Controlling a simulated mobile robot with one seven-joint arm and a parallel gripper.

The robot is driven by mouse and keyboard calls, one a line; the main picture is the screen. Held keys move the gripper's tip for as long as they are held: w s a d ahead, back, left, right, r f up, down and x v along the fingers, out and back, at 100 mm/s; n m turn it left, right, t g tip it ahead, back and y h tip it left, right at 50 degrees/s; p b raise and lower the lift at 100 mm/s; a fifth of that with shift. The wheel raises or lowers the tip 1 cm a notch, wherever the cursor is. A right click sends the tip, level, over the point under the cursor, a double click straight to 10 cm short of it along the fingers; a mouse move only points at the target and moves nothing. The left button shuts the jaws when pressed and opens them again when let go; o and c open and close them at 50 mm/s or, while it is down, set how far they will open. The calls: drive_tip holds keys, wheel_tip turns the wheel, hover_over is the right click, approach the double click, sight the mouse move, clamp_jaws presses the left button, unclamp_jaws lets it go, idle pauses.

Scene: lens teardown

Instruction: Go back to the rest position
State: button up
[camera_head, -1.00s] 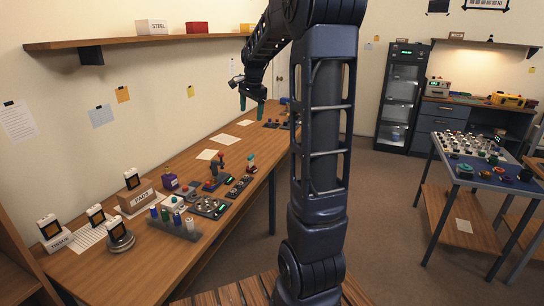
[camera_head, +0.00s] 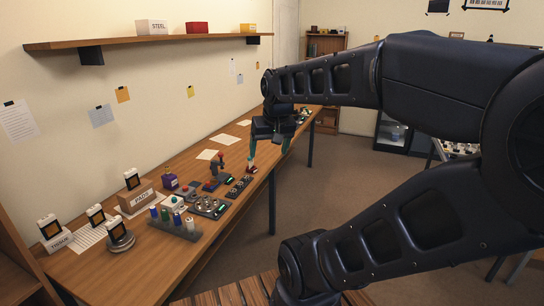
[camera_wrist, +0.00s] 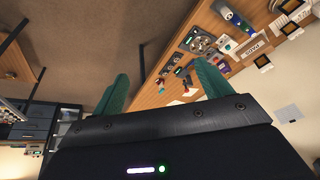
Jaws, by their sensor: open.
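My gripper (camera_head: 270,146) hangs above the right-hand edge of the long wooden workbench (camera_head: 185,255) in the head view, its green fingertips pointing down. The fingers are apart and nothing shows between them. In the wrist view the two green fingers (camera_wrist: 165,88) stand wide apart, with the floor and the bench edge behind them.
The bench holds a PADS box (camera_head: 138,196), a rack of coloured bottles (camera_head: 174,228) and several small parts. A shelf (camera_head: 140,41) runs along the left wall. A black cabinet (camera_head: 391,134) stands at the back right.

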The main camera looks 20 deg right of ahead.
drive_tip(key=shift+s+f+n, duration=0.3)
drive_tip(key=shift+s+f, duration=0.1)
drive_tip(key=shift+s, duration=0.2)
drive_tip(key=shift+s+f+n, duration=0.3)
drive_tip(key=shift+s+f, duration=0.05)
drive_tip(key=shift+s, duration=0.25)
idle(0.5)
